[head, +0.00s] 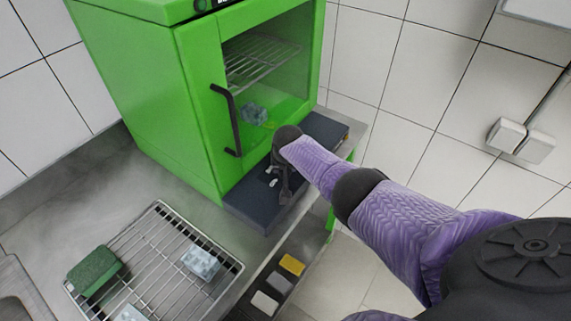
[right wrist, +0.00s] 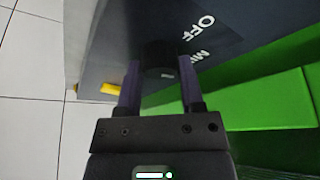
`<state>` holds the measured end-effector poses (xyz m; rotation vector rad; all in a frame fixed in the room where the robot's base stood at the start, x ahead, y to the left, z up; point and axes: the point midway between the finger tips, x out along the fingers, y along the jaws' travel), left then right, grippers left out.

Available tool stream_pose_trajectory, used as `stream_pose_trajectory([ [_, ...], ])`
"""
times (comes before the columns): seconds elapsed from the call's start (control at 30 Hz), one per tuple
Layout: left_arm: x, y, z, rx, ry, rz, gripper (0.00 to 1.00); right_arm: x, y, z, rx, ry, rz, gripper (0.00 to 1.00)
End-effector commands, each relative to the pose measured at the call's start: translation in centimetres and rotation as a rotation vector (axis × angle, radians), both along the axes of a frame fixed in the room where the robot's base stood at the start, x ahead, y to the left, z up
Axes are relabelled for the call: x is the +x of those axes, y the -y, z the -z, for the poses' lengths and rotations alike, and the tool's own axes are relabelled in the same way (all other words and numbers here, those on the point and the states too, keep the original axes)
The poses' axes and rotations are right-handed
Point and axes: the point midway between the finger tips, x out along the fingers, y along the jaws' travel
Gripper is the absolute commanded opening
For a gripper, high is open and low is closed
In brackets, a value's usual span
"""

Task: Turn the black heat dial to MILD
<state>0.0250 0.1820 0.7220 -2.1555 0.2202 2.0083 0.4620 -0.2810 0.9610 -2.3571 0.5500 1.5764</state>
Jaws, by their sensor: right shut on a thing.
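The black heat dial (right wrist: 158,55) is on the dark control panel (right wrist: 110,50) of the green oven, seen in the right wrist view. My right gripper (right wrist: 158,85) is shut on it, with one finger on each side. A small light mark shows on the dial's edge. White letters OFF and a partly hidden word starting with MI are printed beside it. In the head view my right gripper (head: 280,183) is over the panel (head: 243,208) below the oven door, and the dial cannot be made out there. My left gripper is not in view.
The green oven (head: 150,110) has a black door handle (head: 228,120). A yellow button (right wrist: 110,88) sits on the panel. A wire rack (head: 160,240) on the counter holds a green sponge (head: 95,269) and pale blue blocks (head: 201,262).

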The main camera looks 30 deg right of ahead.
Motion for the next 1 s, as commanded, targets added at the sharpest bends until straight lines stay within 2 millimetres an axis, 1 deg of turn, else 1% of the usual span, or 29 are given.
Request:
stream_pose_trajectory([
  [0.33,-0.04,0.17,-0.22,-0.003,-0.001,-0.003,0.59,0.08,0.00,-0.09,-0.001,0.002,0.090,0.00],
  [0.77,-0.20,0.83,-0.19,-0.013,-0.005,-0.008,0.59,0.10,0.02,-0.11,0.000,0.003,0.098,0.00],
  [0.8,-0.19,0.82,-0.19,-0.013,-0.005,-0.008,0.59,0.10,0.02,-0.11,0.000,0.003,0.098,0.51],
  [0.87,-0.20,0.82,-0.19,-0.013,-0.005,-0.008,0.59,0.10,0.02,-0.11,0.000,0.003,0.097,0.63],
  [0.9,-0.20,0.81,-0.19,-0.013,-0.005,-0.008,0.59,0.09,0.01,-0.10,0.000,0.003,0.097,0.72],
  [0.97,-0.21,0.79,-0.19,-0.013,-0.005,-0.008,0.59,0.09,0.01,-0.09,-0.001,0.002,0.097,0.84],
  [1.0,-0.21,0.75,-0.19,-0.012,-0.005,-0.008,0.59,0.08,0.02,-0.08,-0.001,0.002,0.097,0.84],
])
